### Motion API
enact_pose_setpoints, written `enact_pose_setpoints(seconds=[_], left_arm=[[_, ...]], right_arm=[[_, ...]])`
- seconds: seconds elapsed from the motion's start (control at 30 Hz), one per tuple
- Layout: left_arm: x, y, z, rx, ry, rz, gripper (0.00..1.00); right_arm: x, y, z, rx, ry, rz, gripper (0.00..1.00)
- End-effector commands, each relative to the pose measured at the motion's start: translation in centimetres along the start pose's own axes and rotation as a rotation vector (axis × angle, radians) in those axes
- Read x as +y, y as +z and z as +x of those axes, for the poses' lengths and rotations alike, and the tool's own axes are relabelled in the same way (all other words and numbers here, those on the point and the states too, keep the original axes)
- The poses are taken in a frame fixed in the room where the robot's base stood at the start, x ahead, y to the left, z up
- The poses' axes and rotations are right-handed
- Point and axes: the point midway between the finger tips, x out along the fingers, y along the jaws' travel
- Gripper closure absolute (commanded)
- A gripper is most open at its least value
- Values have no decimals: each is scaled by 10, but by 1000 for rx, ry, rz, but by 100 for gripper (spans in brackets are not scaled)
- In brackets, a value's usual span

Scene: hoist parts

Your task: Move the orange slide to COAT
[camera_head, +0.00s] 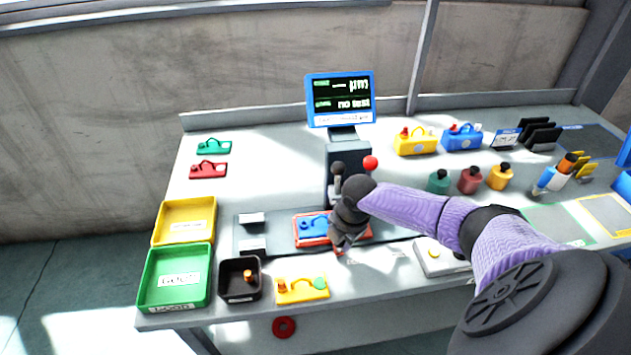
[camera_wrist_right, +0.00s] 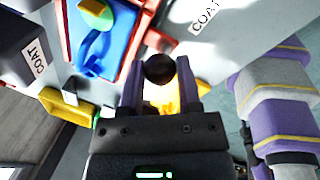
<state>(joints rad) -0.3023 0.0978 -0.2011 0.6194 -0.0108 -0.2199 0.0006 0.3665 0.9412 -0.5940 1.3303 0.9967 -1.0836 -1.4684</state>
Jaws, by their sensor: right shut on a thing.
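The orange slide (camera_head: 297,241) is a shallow tray on the grey track (camera_head: 248,233) at the front middle of the bench, with a blue part (camera_head: 312,226) lying in it. Its orange rim (camera_wrist_right: 131,48) and the blue part (camera_wrist_right: 118,35) also show at the upper left of the right wrist view. My right gripper (camera_head: 342,242) is at the slide's right end and hides part of it. In the right wrist view my fingers (camera_wrist_right: 159,74) are shut on a dark round knob (camera_wrist_right: 160,68). My left gripper is not in view.
A yellow tray (camera_head: 184,203), a green tray (camera_head: 146,277), a dark bin (camera_head: 240,295) and a yellow part (camera_head: 290,293) stand at the left front. A dark post with a red-knobbed lever (camera_head: 370,163) and a screen (camera_head: 340,88) stand behind the slide. Several bottles are at the right.

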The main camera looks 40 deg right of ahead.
Motion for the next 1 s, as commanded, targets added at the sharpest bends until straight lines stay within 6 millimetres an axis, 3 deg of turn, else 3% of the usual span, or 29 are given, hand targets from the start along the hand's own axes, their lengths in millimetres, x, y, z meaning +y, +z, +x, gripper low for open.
enact_pose_setpoints(seconds=[0.3, 0.77, 0.8, 0.93, 1.0], left_arm=[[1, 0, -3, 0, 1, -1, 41], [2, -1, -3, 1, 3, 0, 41], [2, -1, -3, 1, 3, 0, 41], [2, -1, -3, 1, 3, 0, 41], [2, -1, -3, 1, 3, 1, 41]], right_arm=[[-19, 29, -3, -1, -2, 2, 100], [-22, 33, -4, 0, -1, 0, 100], [-22, 32, -4, 0, -1, 0, 53], [-22, 32, -4, 0, 0, 0, 25], [-21, 32, -4, 0, 0, 0, 22]])
